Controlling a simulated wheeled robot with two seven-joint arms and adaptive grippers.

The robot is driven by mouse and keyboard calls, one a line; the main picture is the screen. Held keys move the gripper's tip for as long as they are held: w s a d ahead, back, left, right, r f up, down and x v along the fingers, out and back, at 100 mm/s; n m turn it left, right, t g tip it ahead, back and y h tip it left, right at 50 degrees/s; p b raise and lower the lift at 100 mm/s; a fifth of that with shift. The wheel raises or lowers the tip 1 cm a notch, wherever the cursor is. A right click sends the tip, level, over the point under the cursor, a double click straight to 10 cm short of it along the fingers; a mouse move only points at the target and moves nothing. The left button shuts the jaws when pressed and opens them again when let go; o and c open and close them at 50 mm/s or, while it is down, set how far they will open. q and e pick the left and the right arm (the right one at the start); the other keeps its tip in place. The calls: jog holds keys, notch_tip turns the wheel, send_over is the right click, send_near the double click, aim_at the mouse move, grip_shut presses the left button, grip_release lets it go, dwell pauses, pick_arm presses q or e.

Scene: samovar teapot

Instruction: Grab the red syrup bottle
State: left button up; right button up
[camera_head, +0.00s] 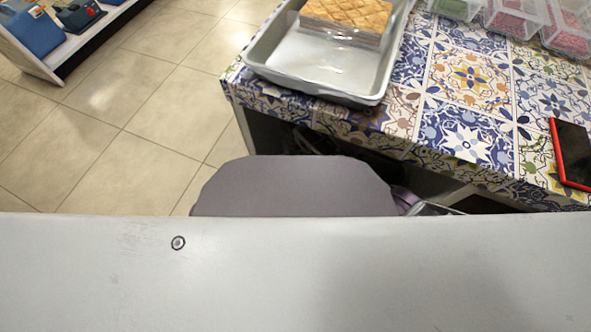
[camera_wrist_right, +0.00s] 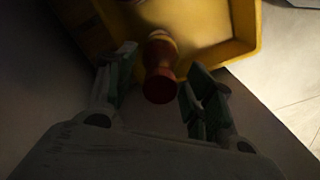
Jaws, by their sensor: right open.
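In the right wrist view, a small bottle (camera_wrist_right: 160,86) shows red at its near end, with a paler, yellowish part beyond. It lies between the fingers of my right gripper (camera_wrist_right: 160,72), which is open. I see a gap on each side of the bottle, so the fingers do not look closed on it. The view is dark, and the bottle's far end is hard to make out. My left gripper is in neither view, and the head view shows no bottle.
A yellow tray or crate (camera_wrist_right: 243,48) with a raised rim is beyond the fingers. In the head view, a patterned table (camera_head: 468,75) holds a grey metal tray (camera_head: 310,62) with a waffle-like pastry (camera_head: 345,14), clear boxes (camera_head: 518,18) and a red-edged tablet (camera_head: 572,150).

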jog(key=shift+c, duration=0.4)
grip_shut()
jog(key=shift+r, duration=0.1)
jog(key=shift+r+p, duration=0.4)
jog(key=shift+r, duration=0.2)
jog(key=shift+r+p, duration=0.45)
jog(key=shift+r, duration=0.3)
notch_tip(320, 180, up, 6)
jog(key=p, duration=0.3)
jog(key=shift+f, duration=0.25)
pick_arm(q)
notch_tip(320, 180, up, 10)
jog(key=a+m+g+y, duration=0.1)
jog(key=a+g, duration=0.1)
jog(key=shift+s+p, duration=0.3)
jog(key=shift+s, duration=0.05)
pick_arm(e)
jog(key=shift+r, duration=0.85)
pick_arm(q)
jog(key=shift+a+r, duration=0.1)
